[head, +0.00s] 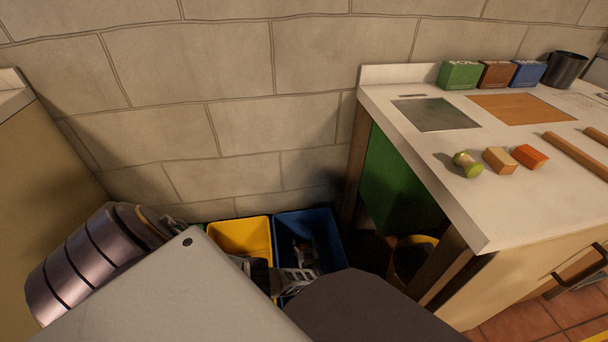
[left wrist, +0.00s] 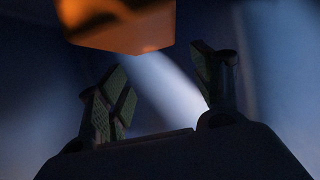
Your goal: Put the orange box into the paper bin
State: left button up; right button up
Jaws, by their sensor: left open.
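In the left wrist view an orange box (left wrist: 120,25) shows at the top edge, partly cut off, just beyond the fingertips and apart from them. My left gripper (left wrist: 165,80) is open with nothing between its fingers. In the head view the left gripper (head: 305,252) is down inside the blue bin (head: 334,236), on the floor against the wall. The orange box in the wrist view cannot be made out in the head view. No label shows which bin is for paper. My right gripper is not in view.
A yellow bin (head: 240,235) stands left of the blue one. A dark bin with a yellow rim (head: 428,238) stands under the counter (head: 415,133). On the counter are a red-orange block (head: 530,156), a tan block (head: 500,161) and a green spool (head: 467,164).

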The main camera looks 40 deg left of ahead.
pick_arm(q)
jog(key=shift+s+d+r+p, duration=0.25)
jog(key=shift+s+d+p, duration=0.05)
jog(key=shift+d+p, duration=0.1)
jog(key=shift+p+v, duration=0.8)
jog(key=shift+v, duration=0.45)
jog(key=shift+p+v, duration=0.95)
jog(key=shift+v, duration=0.7)
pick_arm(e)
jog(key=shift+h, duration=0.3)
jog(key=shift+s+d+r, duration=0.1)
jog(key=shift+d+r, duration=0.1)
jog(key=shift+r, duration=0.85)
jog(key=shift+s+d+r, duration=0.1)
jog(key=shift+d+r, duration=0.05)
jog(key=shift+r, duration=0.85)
pick_arm(q)
jog(key=shift+r, duration=0.1)
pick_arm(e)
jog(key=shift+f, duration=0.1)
